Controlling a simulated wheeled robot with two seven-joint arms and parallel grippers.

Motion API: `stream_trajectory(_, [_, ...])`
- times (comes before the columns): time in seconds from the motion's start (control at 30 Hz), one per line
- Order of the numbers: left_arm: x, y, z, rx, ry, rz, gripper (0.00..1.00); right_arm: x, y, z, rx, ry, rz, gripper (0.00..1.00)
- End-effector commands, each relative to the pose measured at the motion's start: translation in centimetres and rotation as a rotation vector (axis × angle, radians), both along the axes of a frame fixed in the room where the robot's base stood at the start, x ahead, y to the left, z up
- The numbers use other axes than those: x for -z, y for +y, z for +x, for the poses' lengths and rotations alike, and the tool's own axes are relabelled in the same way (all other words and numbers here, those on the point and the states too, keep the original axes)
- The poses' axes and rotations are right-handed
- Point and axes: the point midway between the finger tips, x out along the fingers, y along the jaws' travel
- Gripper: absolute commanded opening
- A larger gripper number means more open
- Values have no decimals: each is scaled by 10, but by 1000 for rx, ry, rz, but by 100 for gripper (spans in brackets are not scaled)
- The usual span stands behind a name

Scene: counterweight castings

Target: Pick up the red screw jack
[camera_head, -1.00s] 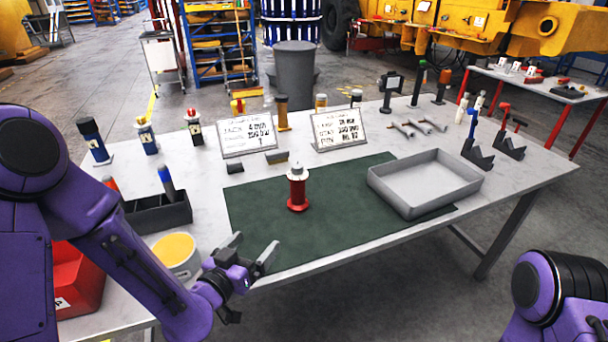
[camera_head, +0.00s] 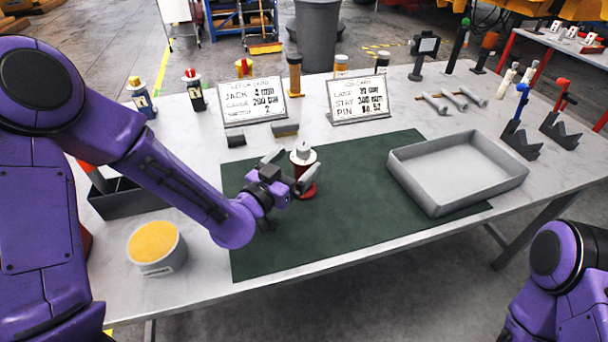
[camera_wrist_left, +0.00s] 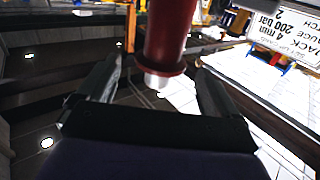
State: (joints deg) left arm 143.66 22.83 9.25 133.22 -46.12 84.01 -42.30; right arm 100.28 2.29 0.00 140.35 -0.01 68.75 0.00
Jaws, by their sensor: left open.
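The red screw jack (camera_head: 304,170) stands upright on the green mat (camera_head: 350,215), with a white upper part and a red body and base. My left gripper (camera_head: 291,170) is at the jack, its open fingers reaching to either side of it. In the left wrist view the jack's red body (camera_wrist_left: 170,35) shows between the two open fingers (camera_wrist_left: 158,88). I cannot tell whether either finger touches it. The gripper hides part of the jack's lower left side in the head view. My right arm shows at the lower right, but its gripper is out of view.
A grey tray (camera_head: 398,168) lies on the mat's right side. Two sign cards (camera_head: 250,98) and small dark blocks stand behind the jack. A round tub with a yellow top (camera_head: 155,243) and a dark bin (camera_head: 130,201) are at left. The mat's front part is clear.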

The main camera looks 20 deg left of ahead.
Motion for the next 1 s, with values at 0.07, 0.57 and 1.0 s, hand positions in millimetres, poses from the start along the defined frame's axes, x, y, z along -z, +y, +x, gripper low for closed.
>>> stream_trajectory(0.07, [0, -4, 15, 0, 2, 0, 93, -11, 0, 0, 0, 0, 0, 45])
stream_trajectory(0.57, [5, -11, 39, 1, 1, 0, 61, -15, 0, 0, 0, 0, 0, 45])
stream_trajectory(1.0, [3, -11, 40, 1, -3, -2, 0, -15, 0, 0, 0, 1, 1, 45])
